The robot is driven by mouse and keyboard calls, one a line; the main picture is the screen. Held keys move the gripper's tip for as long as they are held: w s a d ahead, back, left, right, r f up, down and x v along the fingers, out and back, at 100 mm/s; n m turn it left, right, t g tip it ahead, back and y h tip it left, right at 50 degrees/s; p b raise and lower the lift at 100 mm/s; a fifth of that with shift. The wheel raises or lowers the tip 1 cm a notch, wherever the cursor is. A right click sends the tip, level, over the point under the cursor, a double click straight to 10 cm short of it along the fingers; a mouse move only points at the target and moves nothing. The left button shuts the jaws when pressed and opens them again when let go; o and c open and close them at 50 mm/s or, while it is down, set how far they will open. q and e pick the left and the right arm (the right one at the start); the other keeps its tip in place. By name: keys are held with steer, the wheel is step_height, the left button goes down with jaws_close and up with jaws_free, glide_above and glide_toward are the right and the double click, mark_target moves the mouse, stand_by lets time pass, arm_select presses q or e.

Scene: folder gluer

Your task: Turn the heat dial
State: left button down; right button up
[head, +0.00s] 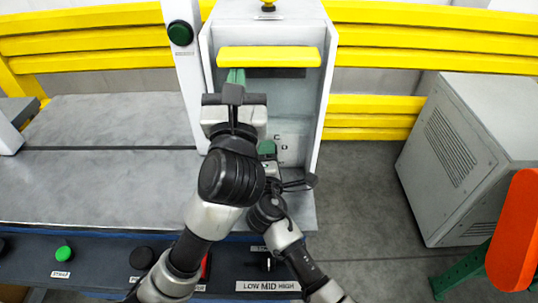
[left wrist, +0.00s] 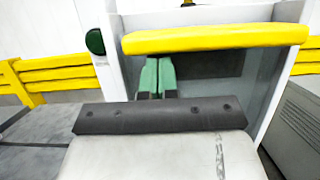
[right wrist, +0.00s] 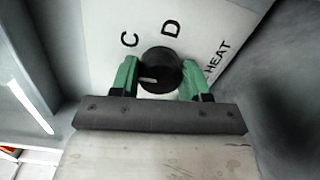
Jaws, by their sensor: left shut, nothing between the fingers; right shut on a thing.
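The heat dial (right wrist: 160,66) is a round black knob on a pale panel (right wrist: 200,20) lettered C, D and HEAT. Its white mark lies on the left side of the knob in the right wrist view. My right gripper (right wrist: 160,78) has one green finger on each side of the dial and is shut on it. In the head view the right gripper (head: 267,149) is partly behind my left arm, and the dial is hidden. My left gripper (left wrist: 158,76) is shut and empty, fingers together in front of the bay under the yellow bar (left wrist: 215,38). It also shows in the head view (head: 236,77).
A green button (head: 180,34) is on the post left of the bay. A front console carries a green button (head: 64,253), black knobs and a LOW MID HIGH label (head: 268,286). A grey vented cabinet (head: 450,150) stands at right. Yellow rails (head: 400,45) run behind.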

steer(key=shift+f, duration=0.1)
stand_by(0.3)
steer(key=o, duration=0.9)
steer(key=s, duration=1.2)
steer(key=shift+a, duration=0.2)
